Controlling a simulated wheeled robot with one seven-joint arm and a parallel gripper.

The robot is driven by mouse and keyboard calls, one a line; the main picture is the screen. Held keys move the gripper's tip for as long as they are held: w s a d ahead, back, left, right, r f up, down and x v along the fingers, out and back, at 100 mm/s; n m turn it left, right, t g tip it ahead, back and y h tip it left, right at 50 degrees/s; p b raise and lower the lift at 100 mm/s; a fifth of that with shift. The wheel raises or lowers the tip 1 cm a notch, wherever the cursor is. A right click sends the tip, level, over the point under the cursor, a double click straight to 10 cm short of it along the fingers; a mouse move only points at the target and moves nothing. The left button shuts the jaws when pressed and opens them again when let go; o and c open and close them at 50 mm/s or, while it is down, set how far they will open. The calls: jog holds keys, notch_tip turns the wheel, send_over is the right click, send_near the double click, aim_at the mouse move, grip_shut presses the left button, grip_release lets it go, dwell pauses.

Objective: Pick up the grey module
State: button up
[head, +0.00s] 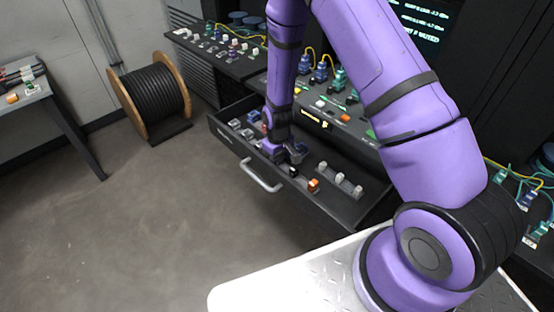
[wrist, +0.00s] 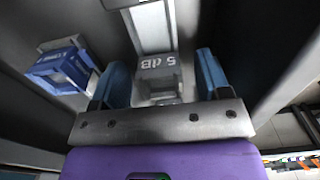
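The grey module (wrist: 158,78), marked "5 dB", is in the middle of the wrist view, at the end of a pale grey strip. My gripper (wrist: 160,82) is open, with one blue fingertip on each side of the module. A gap shows between each fingertip and the module. In the head view, my gripper (head: 284,154) reaches down into the open drawer (head: 330,205). There the module cannot be told apart from the gripper.
A blue module (wrist: 62,68) lies left of the fingers in the wrist view. The drawer also holds an orange piece (head: 313,185) and a row of small grey pieces (head: 340,179). Drawer walls rise close on both sides. A cable spool (head: 152,95) stands on the floor.

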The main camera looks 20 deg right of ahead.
jog(key=c, duration=0.8)
jog(key=shift+r, duration=0.15)
